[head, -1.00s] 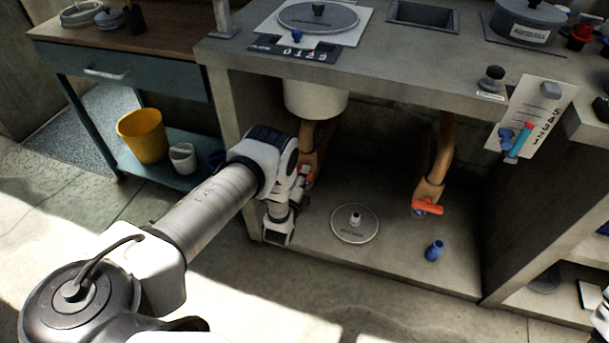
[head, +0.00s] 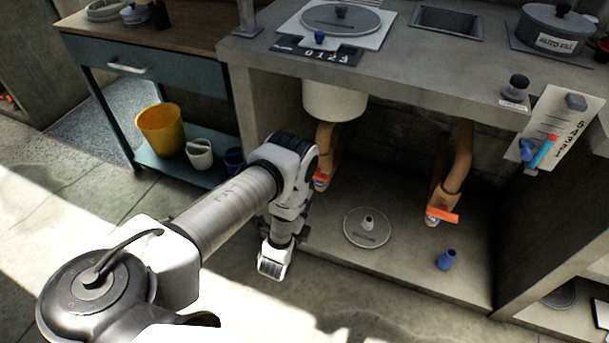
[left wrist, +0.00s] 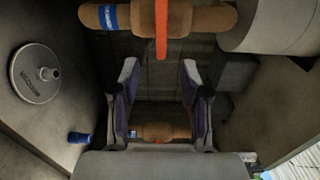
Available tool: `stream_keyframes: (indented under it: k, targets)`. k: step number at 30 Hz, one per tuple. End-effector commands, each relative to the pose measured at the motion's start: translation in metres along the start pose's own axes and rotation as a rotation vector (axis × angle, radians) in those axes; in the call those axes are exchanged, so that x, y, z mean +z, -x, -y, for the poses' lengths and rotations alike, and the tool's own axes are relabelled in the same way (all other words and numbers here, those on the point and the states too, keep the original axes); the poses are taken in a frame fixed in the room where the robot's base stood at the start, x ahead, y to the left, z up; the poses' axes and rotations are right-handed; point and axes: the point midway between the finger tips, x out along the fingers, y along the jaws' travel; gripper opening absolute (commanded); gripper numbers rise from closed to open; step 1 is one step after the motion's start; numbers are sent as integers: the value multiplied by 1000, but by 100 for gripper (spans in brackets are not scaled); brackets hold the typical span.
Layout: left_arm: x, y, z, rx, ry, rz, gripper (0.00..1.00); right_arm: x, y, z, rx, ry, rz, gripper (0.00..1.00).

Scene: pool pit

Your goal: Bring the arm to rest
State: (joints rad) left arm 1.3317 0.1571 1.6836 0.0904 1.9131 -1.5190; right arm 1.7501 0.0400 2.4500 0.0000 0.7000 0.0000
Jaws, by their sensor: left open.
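My left arm comes in from the left in the head view, and its wrist bends down in front of the cabinet opening. The left gripper is mostly hidden behind the wrist there. In the left wrist view its two fingers (left wrist: 158,80) stand apart, with nothing between them. A tan pipe (left wrist: 205,18) with a blue band and an orange handle (left wrist: 161,30) shows beyond the fingertips. In the head view the left pipe's orange handle (head: 320,184) is just right of my wrist, apart from it as far as I can tell. My right gripper is not in view.
The cabinet holds a second pipe (head: 459,170) with an orange handle (head: 443,215), a round floor plate (head: 367,239) and a blue fitting (head: 446,260). A yellow bucket (head: 161,130) stands on the cart's lower shelf at left. The floor in front is clear.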

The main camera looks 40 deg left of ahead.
Motion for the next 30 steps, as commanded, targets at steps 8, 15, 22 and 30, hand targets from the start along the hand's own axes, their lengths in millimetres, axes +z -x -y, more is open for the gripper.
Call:
stream_keyframes:
  k: [8,15,22,30]
  targets:
    - [0,20,0,0,0,-1,46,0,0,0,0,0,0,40]
    - [0,19,0,0,0,0,46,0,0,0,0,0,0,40]
    - [-1,14,5,-12,3,0,46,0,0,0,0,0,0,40]
    - [-44,-12,72,69,101,-56,46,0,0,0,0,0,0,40]
